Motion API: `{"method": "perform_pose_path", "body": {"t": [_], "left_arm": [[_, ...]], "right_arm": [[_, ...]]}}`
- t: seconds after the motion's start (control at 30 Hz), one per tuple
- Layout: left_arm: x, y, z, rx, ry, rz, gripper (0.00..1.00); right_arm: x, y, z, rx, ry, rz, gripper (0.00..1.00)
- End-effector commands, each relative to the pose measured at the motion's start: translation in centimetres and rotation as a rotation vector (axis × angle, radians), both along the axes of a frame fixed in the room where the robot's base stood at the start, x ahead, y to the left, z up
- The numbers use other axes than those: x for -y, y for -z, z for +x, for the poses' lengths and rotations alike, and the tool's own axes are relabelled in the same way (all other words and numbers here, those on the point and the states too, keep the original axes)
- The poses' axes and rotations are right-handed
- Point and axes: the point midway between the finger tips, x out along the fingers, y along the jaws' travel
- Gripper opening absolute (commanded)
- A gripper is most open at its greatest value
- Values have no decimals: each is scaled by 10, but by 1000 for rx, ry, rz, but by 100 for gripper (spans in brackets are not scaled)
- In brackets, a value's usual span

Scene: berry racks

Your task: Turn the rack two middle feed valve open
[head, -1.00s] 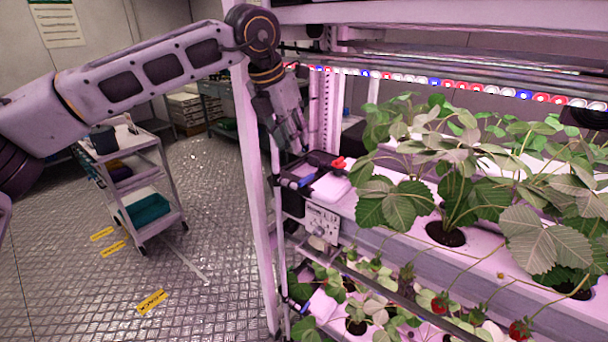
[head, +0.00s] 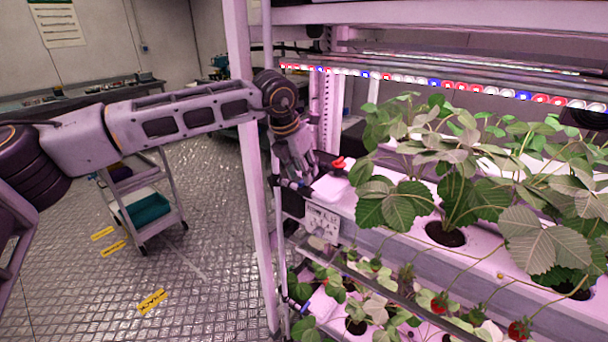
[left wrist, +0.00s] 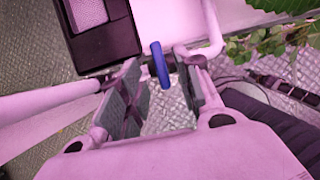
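The middle feed valve's blue handle (left wrist: 160,66) shows in the left wrist view, upright between the two finger pads near their tips. In the head view my left gripper (head: 299,176) points down at the rack's middle tier, beside the corner post, and mostly covers this handle. My left gripper (left wrist: 158,76) is open, with a gap on both sides of the handle. I cannot tell whether either pad touches it. My right gripper is not in view.
A lower blue handle (head: 304,307) is on the tier below. The white rack post (head: 256,200) stands close to my left arm. Strawberry plants (head: 455,195) fill the right. A cart (head: 146,205) stands left on open floor.

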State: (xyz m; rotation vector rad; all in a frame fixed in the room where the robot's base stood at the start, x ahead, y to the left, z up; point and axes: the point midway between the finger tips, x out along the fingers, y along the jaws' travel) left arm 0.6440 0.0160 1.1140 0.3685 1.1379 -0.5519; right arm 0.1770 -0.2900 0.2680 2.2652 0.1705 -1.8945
Motion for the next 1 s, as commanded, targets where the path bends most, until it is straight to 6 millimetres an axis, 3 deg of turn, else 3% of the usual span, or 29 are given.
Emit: {"method": "perform_pose_path", "body": {"t": [0.23,0.6,0.87,1.0], "left_arm": [[5,17,5,0,1,0,34],[5,20,6,0,1,0,34],[5,20,6,0,1,0,0],[5,20,7,0,0,0,0]], "right_arm": [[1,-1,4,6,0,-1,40],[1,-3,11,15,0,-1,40],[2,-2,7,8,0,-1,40],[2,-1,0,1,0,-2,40]]}}
